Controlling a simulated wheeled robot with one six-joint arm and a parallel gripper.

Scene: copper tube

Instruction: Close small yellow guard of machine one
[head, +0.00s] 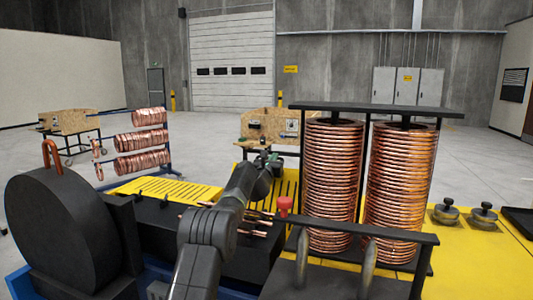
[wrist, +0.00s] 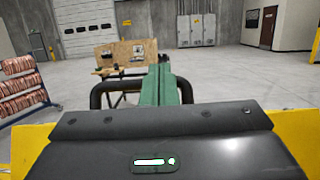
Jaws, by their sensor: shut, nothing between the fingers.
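A yellow slatted guard (head: 288,186) shows behind my arm in the middle of the head view, partly covered by the arm and the copper coils. A wider yellow slatted panel (head: 172,191) lies to its left; I cannot tell for certain which is the small guard. A black tubular bar (wrist: 98,94) shows around and beyond the fingers; contact is unclear.
Two tall copper coils (head: 333,190) stand right of my arm under a black crossbar (head: 375,109). A red knob (head: 284,204) and copper tube ends (head: 255,233) are close to the arm. A large black drum (head: 60,235) stands left. Open floor lies beyond.

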